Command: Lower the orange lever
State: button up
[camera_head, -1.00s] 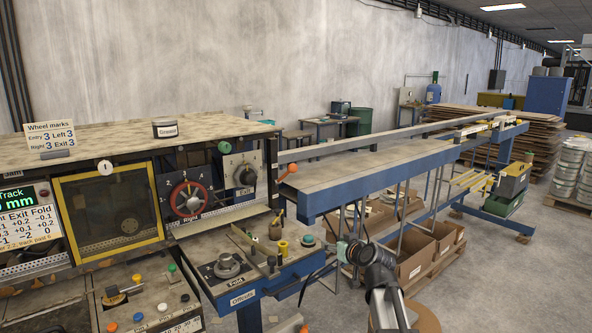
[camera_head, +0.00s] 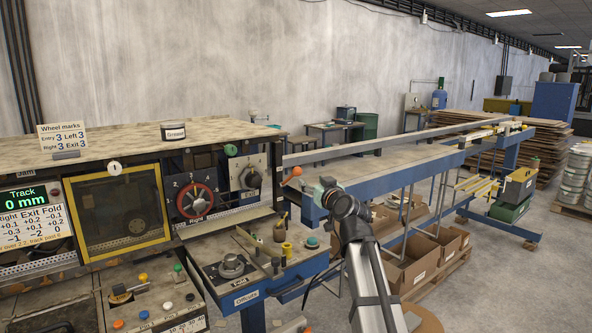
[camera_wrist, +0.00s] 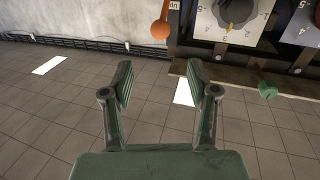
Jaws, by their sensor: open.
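The orange lever (camera_head: 292,173) has a round orange knob on a short arm. It sticks out at the right end of the machine, beside the grey dial panel. In the wrist view its knob (camera_wrist: 160,30) is near the top centre, with its stem running up out of the frame. My gripper (camera_wrist: 159,84) is open and empty, its two green fingers spread below the knob in the picture and apart from it. In the head view my gripper (camera_head: 325,188) is to the right of the lever and slightly lower, in front of the blue-edged table.
The grey dial panel (camera_head: 249,178) and red wheel (camera_head: 193,199) are left of the lever. The blue-edged table (camera_head: 375,178) extends right. A lower bench (camera_head: 245,285) carries knobs and a yellow cup. A green knob (camera_wrist: 267,89) shows right of my fingers.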

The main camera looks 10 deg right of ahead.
aim_at(299, 171)
jog(key=w+p, duration=0.1)
jog(key=w, duration=0.3)
jog(key=w+a+p, duration=0.1)
jog(key=w, duration=0.3)
jog(key=w+a+p, duration=0.1)
jog(key=w, duration=0.3)
jog(key=shift+w+a+r+p, duration=0.1)
jog(key=shift+a+p, duration=0.15)
jog(key=shift+p, duration=0.15)
jog(key=shift+w+a, duration=0.15)
jog(key=shift+w, duration=0.4)
grip_shut()
